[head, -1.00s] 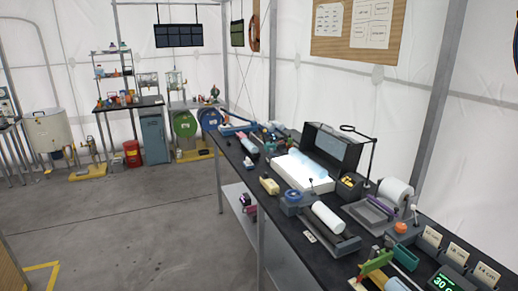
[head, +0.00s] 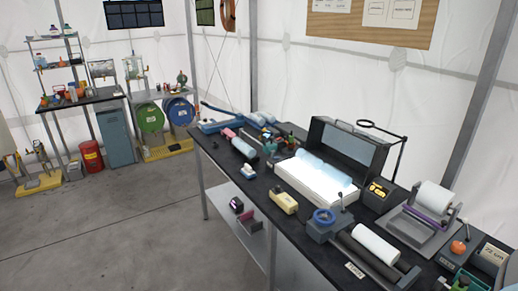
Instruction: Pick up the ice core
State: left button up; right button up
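A pale blue, translucent cylinder (head: 326,171) that looks like an ice core lies along the back of a glowing white light box (head: 303,189) on the long black bench. A smaller pale blue cylinder with a pink end (head: 243,147) lies further left on the bench. A plain white cylinder (head: 376,245) lies in a dark cradle (head: 366,262) nearer to me. I cannot tell which one is the task's ice core. Neither of my grippers is in view.
The black bench (head: 214,152) runs from the far left to the near right, with a lower shelf (head: 228,203). A dark open case (head: 347,148) stands behind the light box. A white roll on a stand (head: 434,197) is at right. Grey floor (head: 130,235) left of the bench is clear.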

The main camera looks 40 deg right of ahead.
aim_at(313, 161)
jog(key=i+z, duration=0.25)
jog(key=i, duration=0.2)
jog(key=i+j+z, duration=0.25)
jog(key=i, duration=0.2)
jog(key=i+j+z, duration=0.25)
jog(key=i, duration=0.15)
jog(key=i+j+z, duration=0.15)
jog(key=z, duration=0.2)
jog(key=i+j+z, duration=0.5)
jog(key=z, duration=0.2)
jog(key=j, duration=0.1)
